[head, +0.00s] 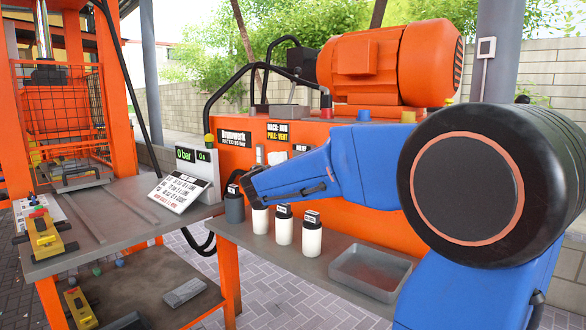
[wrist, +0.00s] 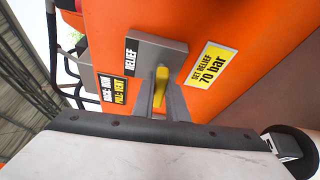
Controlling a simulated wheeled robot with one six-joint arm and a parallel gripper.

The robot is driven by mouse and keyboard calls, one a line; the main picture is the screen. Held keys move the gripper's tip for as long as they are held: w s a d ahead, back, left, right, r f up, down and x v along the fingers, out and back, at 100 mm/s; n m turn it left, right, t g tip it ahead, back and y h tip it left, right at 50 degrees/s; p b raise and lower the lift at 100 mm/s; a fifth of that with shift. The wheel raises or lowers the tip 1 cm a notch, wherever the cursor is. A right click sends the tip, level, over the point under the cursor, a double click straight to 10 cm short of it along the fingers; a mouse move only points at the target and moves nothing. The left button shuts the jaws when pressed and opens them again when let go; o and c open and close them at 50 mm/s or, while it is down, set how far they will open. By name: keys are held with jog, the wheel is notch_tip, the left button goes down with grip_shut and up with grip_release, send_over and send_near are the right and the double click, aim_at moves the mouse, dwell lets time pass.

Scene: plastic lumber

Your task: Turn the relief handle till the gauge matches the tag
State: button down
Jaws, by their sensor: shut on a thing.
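In the wrist view my gripper (wrist: 161,104) is shut on the yellow relief handle (wrist: 160,86), with a grey finger on each side. The handle sticks out from a grey block (wrist: 150,56) marked RELIEF on the orange tank wall. The yellow tag (wrist: 209,65) right of it reads SET RELIEF 70 bar. In the head view the digital gauge (head: 187,155) on the bench shows 0 bar and 0 s. My blue arm hides the handle and tag there, and my gripper's fingers cannot be made out.
White-bodied bottles (head: 284,228) and a dark one (head: 234,206) stand on the grey shelf below my arm, near an empty grey tray (head: 370,270). An instruction card (head: 180,190) leans before the gauge. An orange motor (head: 390,62) sits on the tank. An orange press frame (head: 60,100) stands left.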

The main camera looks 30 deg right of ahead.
jog(key=shift+f, duration=0.1)
jog(key=c, duration=1.8)
grip_release()
jog(key=shift+o, duration=0.2)
jog(key=shift+s+a, duration=0.1)
jog(key=v, duration=1.7)
jog(key=shift+s, duration=0.1)
